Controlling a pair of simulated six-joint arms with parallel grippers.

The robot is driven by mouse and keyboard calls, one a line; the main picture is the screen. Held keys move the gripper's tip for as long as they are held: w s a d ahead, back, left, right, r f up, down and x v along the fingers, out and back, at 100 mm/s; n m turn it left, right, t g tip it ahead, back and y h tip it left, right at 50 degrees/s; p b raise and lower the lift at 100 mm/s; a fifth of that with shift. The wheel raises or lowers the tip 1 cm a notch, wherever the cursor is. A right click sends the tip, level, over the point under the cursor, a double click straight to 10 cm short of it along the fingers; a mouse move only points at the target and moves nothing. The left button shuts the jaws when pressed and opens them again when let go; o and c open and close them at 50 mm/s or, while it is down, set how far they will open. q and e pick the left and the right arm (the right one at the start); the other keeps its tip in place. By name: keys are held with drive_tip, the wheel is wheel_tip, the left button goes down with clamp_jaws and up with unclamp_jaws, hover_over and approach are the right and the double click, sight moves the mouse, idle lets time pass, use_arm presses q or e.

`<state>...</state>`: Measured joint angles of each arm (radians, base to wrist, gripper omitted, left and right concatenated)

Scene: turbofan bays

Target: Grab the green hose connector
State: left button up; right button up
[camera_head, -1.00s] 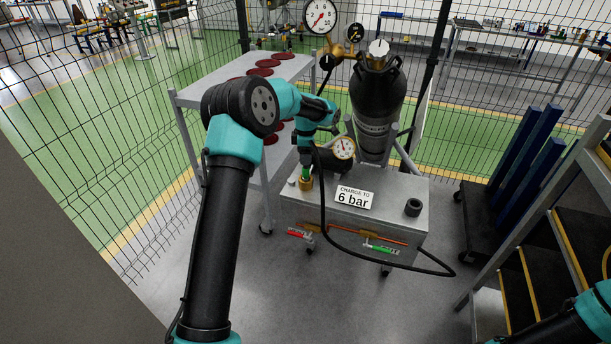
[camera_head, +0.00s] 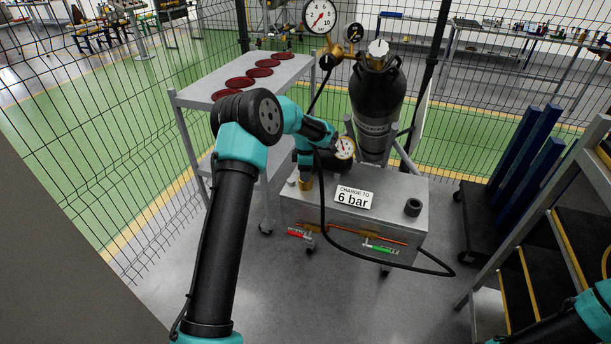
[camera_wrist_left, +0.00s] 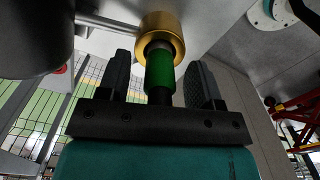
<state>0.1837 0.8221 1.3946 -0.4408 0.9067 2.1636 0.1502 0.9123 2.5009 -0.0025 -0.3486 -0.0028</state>
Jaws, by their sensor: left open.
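The green hose connector (camera_wrist_left: 158,75) shows in the left wrist view, seated at a brass fitting (camera_wrist_left: 163,35). My left gripper (camera_wrist_left: 160,80) is open, with one finger on each side of the connector. Small gaps show between the fingers and the green body, so it is not clamped. In the head view my left gripper (camera_head: 304,170) is just above the brass fitting (camera_head: 305,184) on the grey box's top and hides the green connector. My right gripper is out of view.
The grey cart box (camera_head: 400,188) carries a "6 bar" sign (camera_head: 354,198), a gauge (camera_head: 344,147) and a black cap (camera_head: 413,207). A black hose (camera_head: 323,205) loops in front of it. A dark gas cylinder (camera_head: 376,105) stands behind; a shelf trolley (camera_head: 200,94) stands left.

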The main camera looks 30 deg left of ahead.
use_arm(q)
drive_tip(key=shift+c, duration=0.2)
clamp_jaws()
idle(0.4)
drive_tip(key=shift+r, duration=0.15)
drive_tip(key=shift+r, duration=1.45)
drive_tip(key=shift+s+r, duration=0.15)
drive_tip(key=shift+r, duration=0.15)
drive_tip(key=s+d+r, duration=0.1)
drive_tip(key=s+d, duration=0.7)
drive_tip(key=s, duration=0.5)
drive_tip(key=shift+s+d+r, duration=0.15)
drive_tip(key=shift+s+d, duration=0.05)
